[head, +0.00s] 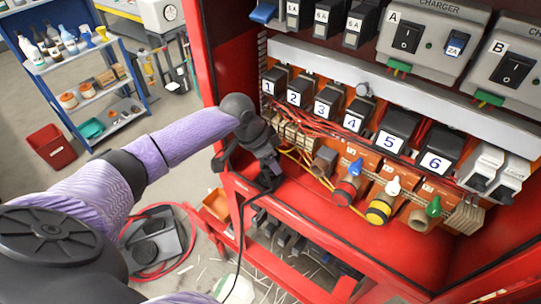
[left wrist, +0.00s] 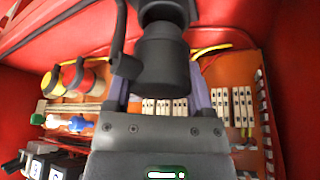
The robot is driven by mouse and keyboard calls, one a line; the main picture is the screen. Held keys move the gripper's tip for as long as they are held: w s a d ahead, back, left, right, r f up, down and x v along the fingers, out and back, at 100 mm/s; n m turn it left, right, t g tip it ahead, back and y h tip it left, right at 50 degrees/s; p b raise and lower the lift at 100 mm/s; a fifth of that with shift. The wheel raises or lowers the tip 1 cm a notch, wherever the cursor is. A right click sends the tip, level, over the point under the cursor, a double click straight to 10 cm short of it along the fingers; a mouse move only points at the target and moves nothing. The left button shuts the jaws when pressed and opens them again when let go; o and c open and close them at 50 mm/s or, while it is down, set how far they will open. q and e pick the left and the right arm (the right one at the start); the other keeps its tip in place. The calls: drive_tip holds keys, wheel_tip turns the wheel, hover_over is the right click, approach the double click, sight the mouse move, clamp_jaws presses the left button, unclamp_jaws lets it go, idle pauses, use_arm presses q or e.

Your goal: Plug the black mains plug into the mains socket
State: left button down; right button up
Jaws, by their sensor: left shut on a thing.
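My left gripper (head: 262,158) is at the left end of the red cabinet's lower bay, above its red ledge. It is shut on the black mains plug (head: 270,178), which is small and partly hidden in the head view. In the left wrist view the black plug (left wrist: 165,65) is a thick dark cylinder between the fingers of the left gripper (left wrist: 160,85). A thin black cable (head: 241,238) hangs from it over the ledge's front. I cannot tell for sure which fitting is the mains socket. My right gripper does not show.
Right of the gripper are a grey-brown fitting (head: 324,160), a red-ringed connector (head: 347,190), a yellow-ringed one (head: 380,210) and small coloured levers. Loose yellow and red wires run close by. Numbered black blocks (head: 327,101) sit above. The red ledge (head: 320,225) is mostly clear.

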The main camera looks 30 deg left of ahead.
use_arm(q)
drive_tip(key=shift+f+b, duration=0.75)
drive_tip(key=shift+f, duration=0.7)
unclamp_jaws()
drive_tip(key=v, duration=1)
drive_tip(key=shift+p, duration=0.4)
